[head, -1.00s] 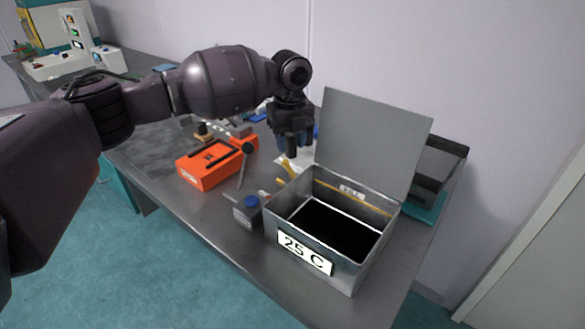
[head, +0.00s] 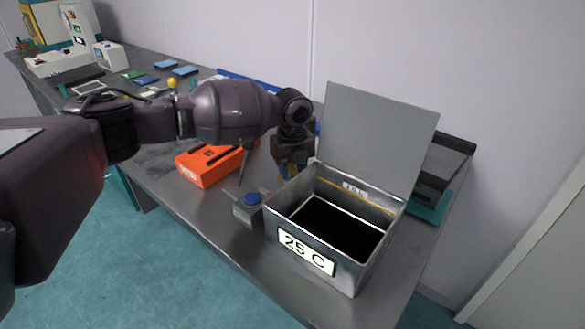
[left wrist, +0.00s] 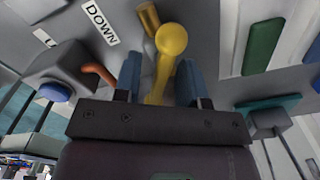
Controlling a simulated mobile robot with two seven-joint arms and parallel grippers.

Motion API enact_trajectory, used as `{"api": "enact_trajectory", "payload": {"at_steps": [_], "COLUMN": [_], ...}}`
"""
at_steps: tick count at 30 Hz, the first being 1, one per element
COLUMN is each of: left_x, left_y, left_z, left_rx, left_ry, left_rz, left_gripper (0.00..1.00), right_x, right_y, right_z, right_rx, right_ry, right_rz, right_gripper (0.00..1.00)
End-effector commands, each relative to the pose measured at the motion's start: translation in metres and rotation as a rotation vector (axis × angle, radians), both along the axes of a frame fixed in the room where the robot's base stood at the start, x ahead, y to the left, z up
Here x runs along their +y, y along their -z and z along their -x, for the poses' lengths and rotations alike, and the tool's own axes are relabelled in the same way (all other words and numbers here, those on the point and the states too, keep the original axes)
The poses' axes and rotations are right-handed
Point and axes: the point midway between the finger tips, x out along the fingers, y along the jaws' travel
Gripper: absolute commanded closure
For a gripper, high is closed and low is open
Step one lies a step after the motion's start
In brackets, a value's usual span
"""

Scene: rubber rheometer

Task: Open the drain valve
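A yellow lever with a round ball end (left wrist: 171,40) lies between the fingers of my left gripper (left wrist: 159,80) in the left wrist view. The fingers stand apart on either side of it, with a gap showing. In the head view my left gripper (head: 290,168) is low beside the left wall of the open metal box (head: 350,275) marked "25 C", and mostly hides the lever. A "DOWN" label (left wrist: 100,22) is near the lever. Whether the lever belongs to the drain valve cannot be told for sure. My right gripper is not in view.
A small grey container with a blue cap (head: 251,199) stands left of the box, close to my gripper. An orange case (head: 205,165) lies further left. The box's raised lid (head: 380,140) stands behind. The front bench strip is clear.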

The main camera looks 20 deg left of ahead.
Motion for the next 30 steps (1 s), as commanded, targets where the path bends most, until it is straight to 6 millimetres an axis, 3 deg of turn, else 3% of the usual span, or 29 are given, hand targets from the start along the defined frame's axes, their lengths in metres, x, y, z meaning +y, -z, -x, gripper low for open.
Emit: {"api": "enact_trajectory", "payload": {"at_steps": [1, 7, 17, 30], "left_x": [0.0, 0.0, 0.0, -0.001], "left_y": [0.0, 0.0, -0.002, -0.004], "left_z": [0.0, 0.0, 0.0, 0.001], "left_rx": [0.0, 0.0, -0.001, -0.001], "left_ry": [0.0, 0.0, -0.031, -0.299], "left_rz": [0.0, 0.0, -0.001, 0.002], "left_gripper": [0.69, 1.0, 1.0, 1.0], "right_x": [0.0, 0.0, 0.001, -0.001], "right_y": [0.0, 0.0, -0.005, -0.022], "right_z": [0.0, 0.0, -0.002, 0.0], "right_rx": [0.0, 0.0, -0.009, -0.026], "right_ry": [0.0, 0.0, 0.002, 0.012], "right_rz": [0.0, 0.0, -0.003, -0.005], "right_gripper": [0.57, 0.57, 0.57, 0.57]}}
